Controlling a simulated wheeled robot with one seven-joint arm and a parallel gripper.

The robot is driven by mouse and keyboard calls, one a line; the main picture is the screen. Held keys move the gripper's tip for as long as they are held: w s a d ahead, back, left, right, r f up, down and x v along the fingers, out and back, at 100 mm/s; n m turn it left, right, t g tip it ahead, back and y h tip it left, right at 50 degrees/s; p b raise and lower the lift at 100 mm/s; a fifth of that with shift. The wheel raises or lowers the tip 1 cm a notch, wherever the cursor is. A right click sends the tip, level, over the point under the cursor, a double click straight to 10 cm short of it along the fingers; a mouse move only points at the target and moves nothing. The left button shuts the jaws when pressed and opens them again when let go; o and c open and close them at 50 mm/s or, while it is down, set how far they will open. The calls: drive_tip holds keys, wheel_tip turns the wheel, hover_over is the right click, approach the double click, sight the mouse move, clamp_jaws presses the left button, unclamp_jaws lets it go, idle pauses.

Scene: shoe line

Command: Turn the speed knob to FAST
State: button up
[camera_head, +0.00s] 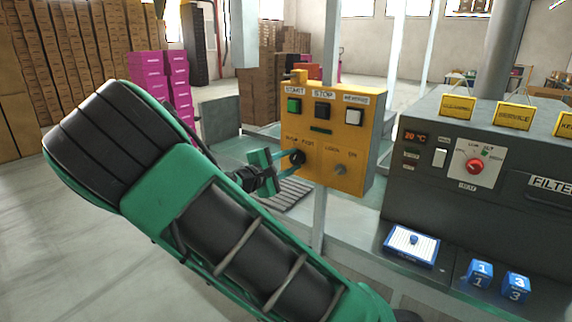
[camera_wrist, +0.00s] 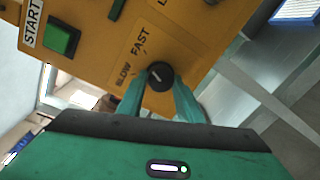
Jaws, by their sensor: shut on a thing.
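The speed knob (camera_wrist: 160,76) is a round black knob with a short white pointer mark, low on the yellow control panel (camera_head: 348,122). In the wrist view the printed word FAST (camera_wrist: 141,40) is above the knob and SLOW (camera_wrist: 124,76) is to its left. I cannot tell surely which word the mark points at. My gripper (camera_wrist: 159,88) has its green fingers on both sides of the knob, shut on it. In the head view the knob (camera_head: 297,157) is partly hidden by the fingers.
The panel also has a green START button (camera_head: 293,105), a black STOP button (camera_head: 322,109), a white button (camera_head: 353,116) and a grey knob (camera_head: 341,169). A dark machine with a red knob (camera_head: 474,166) stands at the right. A blue-edged tray (camera_head: 411,262) lies below it.

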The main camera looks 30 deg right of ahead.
drive_tip(key=shift+s+d+f+m, duration=0.1)
drive_tip(key=shift+s+d+m, duration=0.1)
drive_tip(key=shift+m, duration=0.35)
drive_tip(key=shift+s+d+m, duration=0.1)
drive_tip(key=shift+s+m, duration=0.05)
drive_tip(key=shift+m, duration=0.4)
drive_tip(key=o, duration=1)
drive_tip(key=shift+o, duration=0.2)
drive_tip(key=shift+w+a, duration=0.1)
drive_tip(key=shift+a, duration=0.15)
drive_tip(key=shift+a, duration=0.4)
drive_tip(key=v, duration=0.9)
drive_tip(key=shift+s+a, duration=0.2)
drive_tip(key=shift+a, duration=0.1)
